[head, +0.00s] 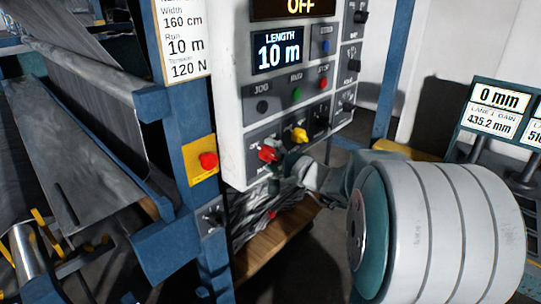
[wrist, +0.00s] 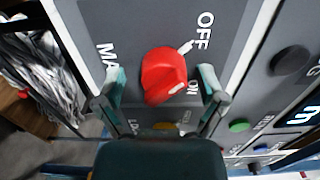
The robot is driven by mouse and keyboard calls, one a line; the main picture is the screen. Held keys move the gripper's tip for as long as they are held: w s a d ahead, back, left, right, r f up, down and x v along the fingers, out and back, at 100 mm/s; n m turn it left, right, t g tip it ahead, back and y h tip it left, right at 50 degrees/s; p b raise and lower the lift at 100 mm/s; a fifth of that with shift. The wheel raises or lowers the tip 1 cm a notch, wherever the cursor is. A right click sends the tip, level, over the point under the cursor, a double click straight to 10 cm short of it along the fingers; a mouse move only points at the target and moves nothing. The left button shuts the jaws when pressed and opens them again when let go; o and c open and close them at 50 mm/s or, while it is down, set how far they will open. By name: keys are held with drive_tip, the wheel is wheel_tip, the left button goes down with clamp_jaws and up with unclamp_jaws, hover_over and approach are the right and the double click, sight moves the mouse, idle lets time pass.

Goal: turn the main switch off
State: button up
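The main switch is a red rotary knob (wrist: 163,72) on a dark plate, with the word OFF at upper right and ON at lower right in the wrist view. A white mark on the knob sits on its lower right, by ON. In the head view the red knob (head: 267,154) is at the lower left of the grey control panel (head: 233,110). My gripper (wrist: 162,78) is open, with one finger on each side of the knob. Gaps show between the fingers and the knob.
A yellow knob (head: 300,135) is just right of the red one. Green (head: 297,95) and red (head: 323,83) buttons sit above. A red emergency button on a yellow plate (head: 201,168) is on the blue post to the left. Loose grey material hangs below the panel.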

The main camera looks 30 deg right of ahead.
drive_tip(key=shift+s, duration=0.1)
drive_tip(key=shift+s+d, duration=0.25)
drive_tip(key=shift+s, duration=0.05)
drive_tip(key=v, duration=1.1)
drive_tip(key=shift+a, duration=0.2)
